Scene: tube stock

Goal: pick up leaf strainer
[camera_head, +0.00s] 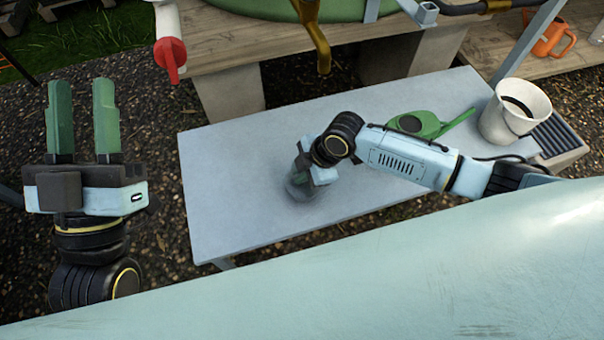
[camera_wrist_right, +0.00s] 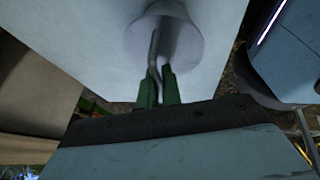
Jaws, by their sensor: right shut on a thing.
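The leaf strainer (camera_head: 302,192) is a grey, round, see-through mesh piece low over the grey table, largely hidden by my right gripper in the head view. In the right wrist view the strainer (camera_wrist_right: 178,30) shows as a pale round bowl with a thin bent wire handle. My right gripper (camera_head: 301,170) points down at it. Its green fingers in the wrist view (camera_wrist_right: 158,88) are shut on the handle. I cannot tell whether the strainer touches the table. My left gripper (camera_head: 82,110) is open and empty, left of the table, fingers pointing up in the picture.
A green item with a long stem (camera_head: 428,122) lies on the grey table (camera_head: 235,165) behind my right arm. A white bucket (camera_head: 508,122) stands at the right end. A red-handled tap (camera_head: 171,55) and a brass tap (camera_head: 318,45) hang above. The table's left part is clear.

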